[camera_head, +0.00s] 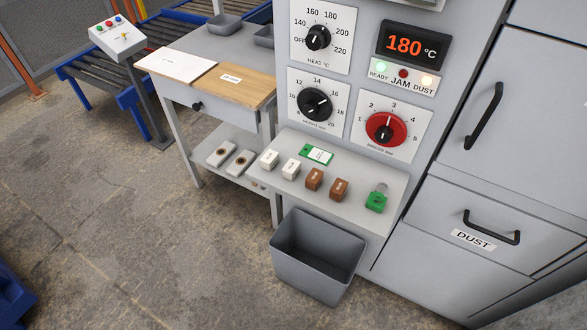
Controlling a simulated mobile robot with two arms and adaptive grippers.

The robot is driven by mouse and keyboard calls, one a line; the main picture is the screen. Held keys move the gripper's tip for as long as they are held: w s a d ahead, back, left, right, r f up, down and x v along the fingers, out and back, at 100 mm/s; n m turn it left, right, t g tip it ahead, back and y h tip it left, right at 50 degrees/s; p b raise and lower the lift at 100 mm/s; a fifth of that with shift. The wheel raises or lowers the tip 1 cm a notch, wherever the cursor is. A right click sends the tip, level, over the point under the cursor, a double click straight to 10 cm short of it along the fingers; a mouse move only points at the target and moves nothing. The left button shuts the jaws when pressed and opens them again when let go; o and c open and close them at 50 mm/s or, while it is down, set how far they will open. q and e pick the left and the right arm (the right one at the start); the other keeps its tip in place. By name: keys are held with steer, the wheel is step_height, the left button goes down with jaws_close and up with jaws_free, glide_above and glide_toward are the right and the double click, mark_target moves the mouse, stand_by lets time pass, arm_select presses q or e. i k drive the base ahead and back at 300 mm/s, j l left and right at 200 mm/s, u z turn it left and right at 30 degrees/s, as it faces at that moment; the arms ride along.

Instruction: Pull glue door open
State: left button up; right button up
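A large grey cabinet door (535,110) fills the upper right of the head view. It has a slanted black bar handle (483,115) near its left side and looks shut. No glue label shows, so I cannot tell for certain that this is the glue door. Below it is a shut drawer front with a black handle (492,227) and a DUST label (473,239). Neither of my grippers is in view.
The control panel (355,75) has several dials and a 180 °C display (411,46). Its shelf (262,178) holds small blocks and a green padlock (376,198). A grey bin (285,272) stands below. A workbench (180,97) and conveyor (92,78) are left; floor in front is clear.

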mark_target(521, 127)
steer(key=z, duration=1.6)
steer(key=k+l, duration=0.15)
steer(key=l, duration=0.2)
steer(key=u, duration=0.05)
